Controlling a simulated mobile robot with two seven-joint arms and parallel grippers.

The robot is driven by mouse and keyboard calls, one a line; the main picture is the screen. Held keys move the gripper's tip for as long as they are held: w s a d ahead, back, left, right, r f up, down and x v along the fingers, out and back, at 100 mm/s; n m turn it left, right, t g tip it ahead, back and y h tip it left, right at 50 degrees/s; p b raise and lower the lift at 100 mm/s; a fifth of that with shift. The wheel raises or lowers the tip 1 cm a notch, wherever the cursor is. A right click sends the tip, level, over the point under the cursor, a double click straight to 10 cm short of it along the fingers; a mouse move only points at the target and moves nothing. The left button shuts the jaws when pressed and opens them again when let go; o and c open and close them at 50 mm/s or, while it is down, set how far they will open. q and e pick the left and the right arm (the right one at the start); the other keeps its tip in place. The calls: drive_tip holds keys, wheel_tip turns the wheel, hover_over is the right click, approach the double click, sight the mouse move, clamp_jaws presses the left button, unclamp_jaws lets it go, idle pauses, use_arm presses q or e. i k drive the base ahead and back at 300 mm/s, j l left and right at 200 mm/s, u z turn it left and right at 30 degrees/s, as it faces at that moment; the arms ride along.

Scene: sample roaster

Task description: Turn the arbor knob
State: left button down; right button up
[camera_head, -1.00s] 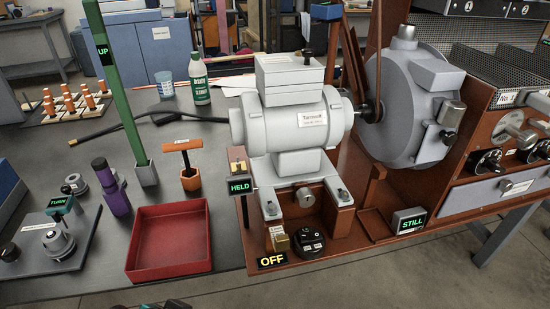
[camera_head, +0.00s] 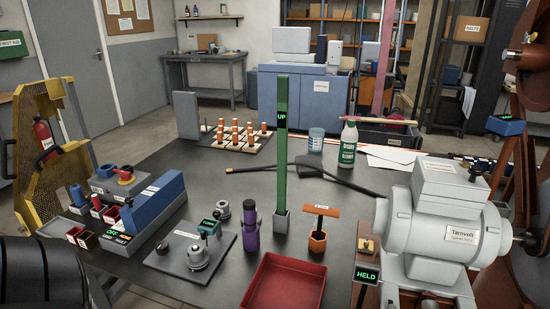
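No part is plainly labelled as the arbor knob. A grey plate (camera_head: 172,262) on the dark table carries a round metal fixture (camera_head: 198,256) with a knob-like top, and a smaller round metal piece (camera_head: 222,211). A small green-lettered sign (camera_head: 208,227) stands between them; its word is too small to read surely. A grey motor (camera_head: 442,232) labelled Tarnvolt stands at the right, with a sign (camera_head: 367,275) reading HELD in front of it. Neither gripper shows. A black rounded shape at the lower left looks like part of my arm.
A purple cylinder (camera_head: 251,230), a green post (camera_head: 281,150) marked UP and an orange-handled tool (camera_head: 319,228) stand right of the plate. A red tray (camera_head: 284,283) lies in front. A blue block fixture (camera_head: 150,210) and a yellow mesh guard (camera_head: 48,140) are at the left.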

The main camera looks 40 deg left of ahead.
sight(163, 248)
drive_tip(key=u, duration=2)
